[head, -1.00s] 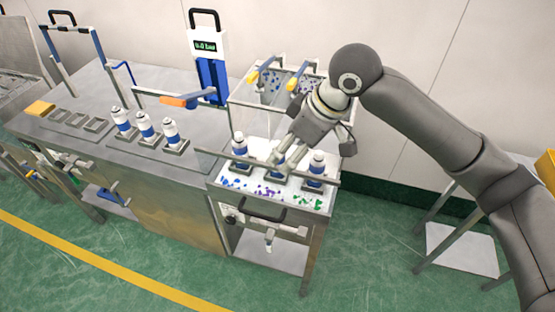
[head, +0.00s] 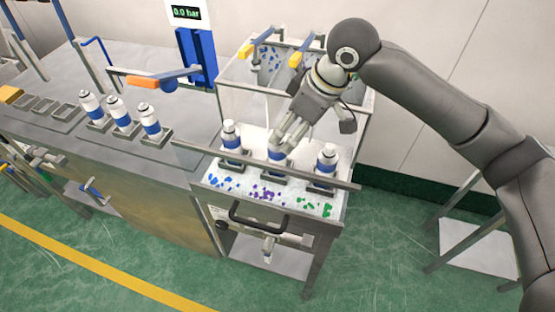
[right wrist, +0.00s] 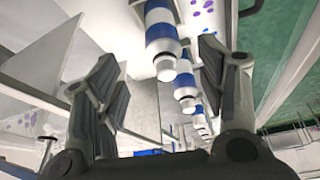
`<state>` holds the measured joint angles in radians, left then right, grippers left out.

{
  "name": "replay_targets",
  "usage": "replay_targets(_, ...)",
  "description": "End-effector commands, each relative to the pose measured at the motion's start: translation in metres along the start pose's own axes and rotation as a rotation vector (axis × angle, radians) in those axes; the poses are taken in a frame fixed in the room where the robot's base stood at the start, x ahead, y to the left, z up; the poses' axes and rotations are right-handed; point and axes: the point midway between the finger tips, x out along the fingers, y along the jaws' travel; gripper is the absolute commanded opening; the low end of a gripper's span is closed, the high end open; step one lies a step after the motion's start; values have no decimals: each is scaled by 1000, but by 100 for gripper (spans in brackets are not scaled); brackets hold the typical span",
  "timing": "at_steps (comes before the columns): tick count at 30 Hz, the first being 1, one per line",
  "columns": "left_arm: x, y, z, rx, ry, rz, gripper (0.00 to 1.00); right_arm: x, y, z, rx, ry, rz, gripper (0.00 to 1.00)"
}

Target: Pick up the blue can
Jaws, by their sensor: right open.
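Three white cans with blue bands stand in holders on the small station: a left can (head: 231,142), a middle can (head: 277,155) and a right can (head: 326,160). I cannot tell from colour which one is the blue can. My right gripper (head: 287,138) is open at the middle can, its fingers hiding part of that can's top. In the right wrist view, the open fingers of my right gripper (right wrist: 163,75) lie either side of a blue-banded can (right wrist: 161,30), which seems free of them. A second can (right wrist: 184,85) shows beyond. My left gripper is out of view.
Three similar cans (head: 120,114) stand on the steel table to the left. A rail (head: 200,149) crosses the station's front, and clear panels with yellow-ended handles (head: 246,51) stand behind. Blue, purple and green spots (head: 265,194) mark the front surface.

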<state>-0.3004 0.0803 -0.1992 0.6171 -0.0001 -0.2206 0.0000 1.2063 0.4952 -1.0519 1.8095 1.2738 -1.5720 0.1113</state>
Motion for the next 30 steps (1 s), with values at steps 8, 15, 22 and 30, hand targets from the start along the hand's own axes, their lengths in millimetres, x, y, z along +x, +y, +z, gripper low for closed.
replay_targets(8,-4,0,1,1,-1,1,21,34,0,-1,0,0,0,64)
replay_targets(15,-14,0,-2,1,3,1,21,61,-2,-2,-1,-3,-3,64)
replay_targets(22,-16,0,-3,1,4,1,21,87,-1,-2,-1,0,-1,64)
replay_targets(30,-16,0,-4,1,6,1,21,89,-1,-2,-2,0,0,59)
